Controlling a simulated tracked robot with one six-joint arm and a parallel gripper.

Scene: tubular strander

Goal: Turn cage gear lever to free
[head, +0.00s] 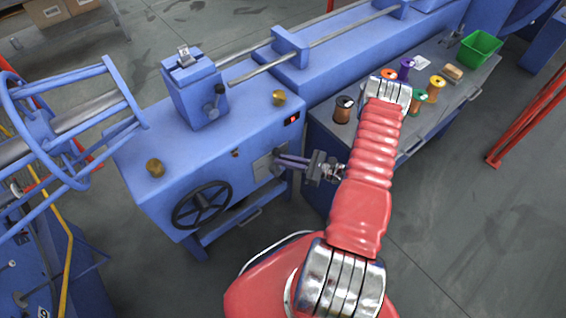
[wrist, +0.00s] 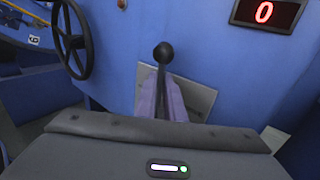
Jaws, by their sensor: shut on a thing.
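The cage gear lever (wrist: 163,53), dark with a black ball knob, stands upright in the wrist view in front of a pale plate (wrist: 203,97) on the blue machine face. My gripper (wrist: 160,88) is shut on the lever below its knob, one purple-grey finger on each side. In the head view my gripper (head: 281,160) reaches left to the same plate (head: 262,166) on the machine's front. The lever itself is hard to make out there. Any position marks on the plate are hidden or too small to read.
A black handwheel (head: 201,204) sits left of the plate, and a red-lit display (wrist: 265,12) reads 0 above right. A grey bench (head: 425,125) with spools and a green bin (head: 480,48) stands right. A red post frame (head: 525,115) rises beyond open floor.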

